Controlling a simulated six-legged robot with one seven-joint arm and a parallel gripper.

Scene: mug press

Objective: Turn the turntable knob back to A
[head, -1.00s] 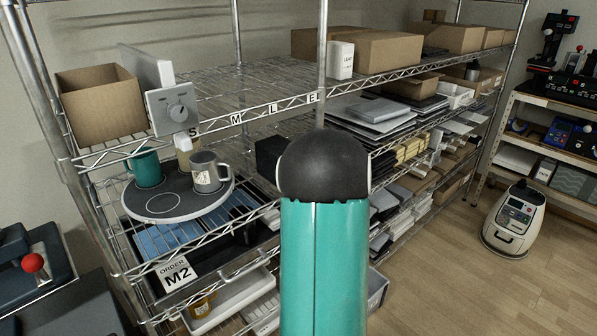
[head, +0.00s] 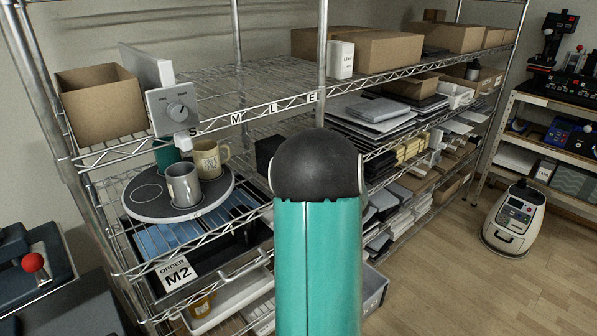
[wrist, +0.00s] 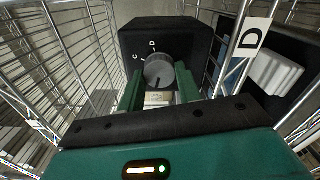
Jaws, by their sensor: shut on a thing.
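In the wrist view, a round grey knob (wrist: 159,70) sits on the face of a black box (wrist: 160,38). Letters D and C show at the knob's upper left; other marks are hidden or unclear. My gripper (wrist: 160,88) has its two green fingers on either side of the knob, shut on it. In the head view, the round turntable (head: 140,209) carries a grey mug (head: 184,186) at the front, a tan mug (head: 206,158) at the right and a teal mug (head: 166,158) at the back. An empty circle shows at its left.
A grey dial panel (head: 172,108) hangs above the turntable. An order card reading M2 (head: 175,273) is below it. My arm hides part of the shelves.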

